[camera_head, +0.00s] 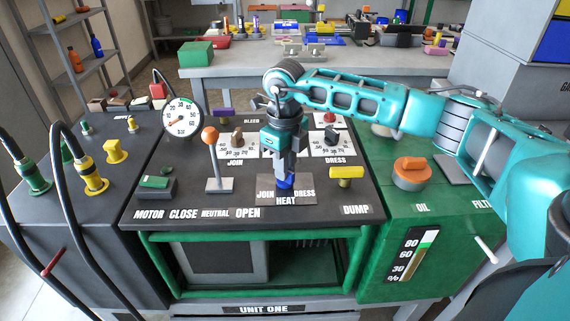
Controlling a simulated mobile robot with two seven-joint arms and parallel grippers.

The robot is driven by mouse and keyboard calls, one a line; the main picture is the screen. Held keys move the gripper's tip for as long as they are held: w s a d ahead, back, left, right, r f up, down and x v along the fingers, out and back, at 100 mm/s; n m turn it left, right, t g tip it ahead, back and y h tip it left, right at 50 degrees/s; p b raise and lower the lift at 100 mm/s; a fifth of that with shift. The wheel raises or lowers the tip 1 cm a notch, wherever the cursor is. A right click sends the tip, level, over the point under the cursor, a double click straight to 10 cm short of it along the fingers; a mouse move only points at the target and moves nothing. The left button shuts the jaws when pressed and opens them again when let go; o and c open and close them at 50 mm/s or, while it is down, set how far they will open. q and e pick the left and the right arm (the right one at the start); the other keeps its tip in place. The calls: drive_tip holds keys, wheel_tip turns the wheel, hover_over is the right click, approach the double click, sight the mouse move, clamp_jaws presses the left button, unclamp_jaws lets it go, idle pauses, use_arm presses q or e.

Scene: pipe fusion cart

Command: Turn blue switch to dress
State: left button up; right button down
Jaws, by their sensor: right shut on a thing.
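The blue switch (286,181) stands on a grey plate (302,194) on the cart's dark panel. The plate is lettered JOIN on the left, DRESS on the right and HEAT below. My right gripper (286,172) comes down from above and is shut on the blue switch, hiding its upper part. I cannot tell exactly which way the switch points. The teal right arm reaches in from the right. My left gripper is not in view.
An orange-knobbed lever (211,155) stands left of the switch, and a yellow DUMP knob (346,175) stands right. Behind are the JOIN dial (237,147) and DRESS dial (331,143). A pressure gauge (183,119) and an orange oil cap (410,172) flank the panel.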

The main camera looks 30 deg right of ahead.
idle(0.4)
drive_tip(key=c, duration=1.1)
unclamp_jaws()
wheel_tip(320, 180, up, 13)
drive_tip(key=shift+p, duration=0.65)
